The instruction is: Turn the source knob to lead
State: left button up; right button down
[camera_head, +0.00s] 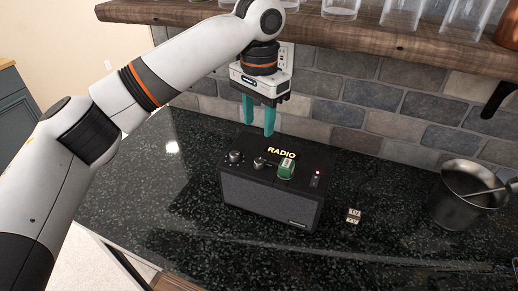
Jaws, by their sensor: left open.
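A dark box radio (270,200) with a grey front stands on the black counter. Its top carries two dark knobs, a left knob (235,157) and a middle knob (260,163), and I cannot tell which is the source knob. A black label (282,152) reads "RADIO" in yellow. A green block (286,168) with pale markings sits on the radio's top, right of the knobs. My left gripper (258,128) has teal fingers, apart and pointing down with nothing between them, above the back of the radio near the knobs. My right gripper is out of view.
A small pale block (353,215) marked "TV" lies on the counter right of the radio. A dark metal pot (458,200) stands farther right. A wooden shelf (350,35) with glasses hangs low above. The counter left of the radio is clear.

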pick_arm(q)
jog(key=p, duration=0.1)
send_over(259, 161)
notch_tip(259, 161, down, 5)
jog(key=shift+f, duration=0.15)
notch_tip(259, 161, down, 5)
jog(key=shift+r+p, duration=0.2)
jog(key=shift+p, duration=0.35)
jog(key=shift+f, duration=0.3)
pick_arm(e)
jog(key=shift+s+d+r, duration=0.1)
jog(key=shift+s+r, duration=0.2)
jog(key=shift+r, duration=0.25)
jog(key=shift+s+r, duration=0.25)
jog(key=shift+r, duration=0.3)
pick_arm(q)
jog(key=shift+w, duration=0.1)
